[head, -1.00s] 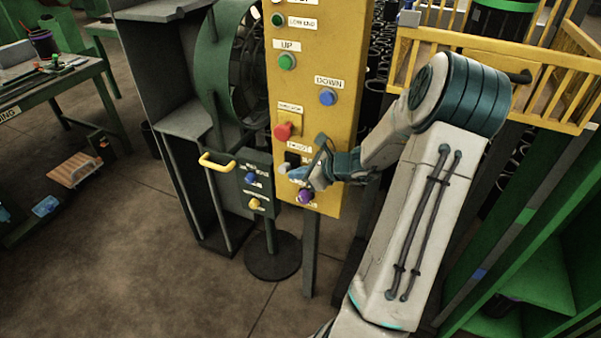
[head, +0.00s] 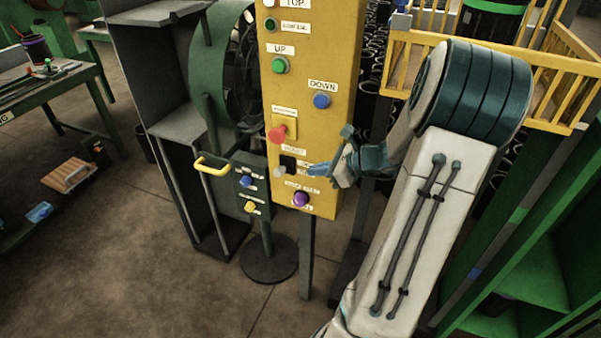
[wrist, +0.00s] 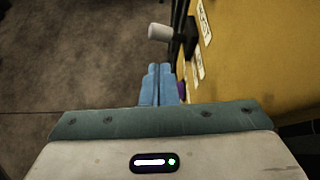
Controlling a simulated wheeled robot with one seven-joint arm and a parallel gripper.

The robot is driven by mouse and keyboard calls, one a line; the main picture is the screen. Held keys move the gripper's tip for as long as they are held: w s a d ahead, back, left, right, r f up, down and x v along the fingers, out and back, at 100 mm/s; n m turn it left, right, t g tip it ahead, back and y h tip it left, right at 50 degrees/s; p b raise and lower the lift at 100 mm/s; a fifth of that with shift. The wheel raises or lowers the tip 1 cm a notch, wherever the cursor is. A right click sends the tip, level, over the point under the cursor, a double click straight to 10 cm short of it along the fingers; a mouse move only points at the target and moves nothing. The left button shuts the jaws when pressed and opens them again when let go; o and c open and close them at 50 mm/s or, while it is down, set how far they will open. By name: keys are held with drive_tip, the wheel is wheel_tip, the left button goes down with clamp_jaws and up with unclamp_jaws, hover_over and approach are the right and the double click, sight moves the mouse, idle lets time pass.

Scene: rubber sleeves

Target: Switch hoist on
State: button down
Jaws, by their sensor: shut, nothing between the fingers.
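The hoist switch is a black plate (head: 288,163) with a pale grey handle (head: 279,172), low on the yellow panel (head: 340,55). A partly legible label sits just above it. In the wrist view the grey handle (wrist: 165,33) sticks out left from the dark plate (wrist: 190,38), beyond my fingertips. My gripper (head: 311,171) is right of the handle in the head view, apart from it. In the wrist view its blue fingers (wrist: 158,70) are pressed together and empty. I cannot tell whether the switch is on or off.
A purple button (head: 300,199) lies just below the switch, partly behind my fingers in the wrist view. Above it are a red knob (head: 278,134), a blue button (head: 321,101) and a green button (head: 279,66).

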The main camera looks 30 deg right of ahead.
drive_tip(key=v, duration=0.5)
drive_tip(key=shift+s+d, duration=0.2)
drive_tip(key=shift+s, duration=0.05)
drive_tip(key=shift+a, duration=0.1)
drive_tip(key=s+a+n+g, duration=0.1)
drive_tip(key=a+n+g, duration=0.4)
drive_tip(key=a, duration=0.5)
drive_tip(key=s+a+r+n+h, duration=0.2)
drive_tip(key=s+a+n, duration=0.4)
drive_tip(key=n, duration=0.5)
drive_tip(key=s+a+r+n+g+h, duration=0.1)
drive_tip(key=s+a+r+n+h, duration=0.1)
drive_tip(key=s+a+n+h, duration=0.2)
drive_tip(key=s+a+n, duration=0.3)
drive_tip(key=n, duration=0.5)
drive_tip(key=shift+a+r+g+h, duration=0.2)
drive_tip(key=shift+r+g+h, duration=0.1)
drive_tip(key=shift+r+h, duration=0.1)
drive_tip(key=shift+d, duration=0.15)
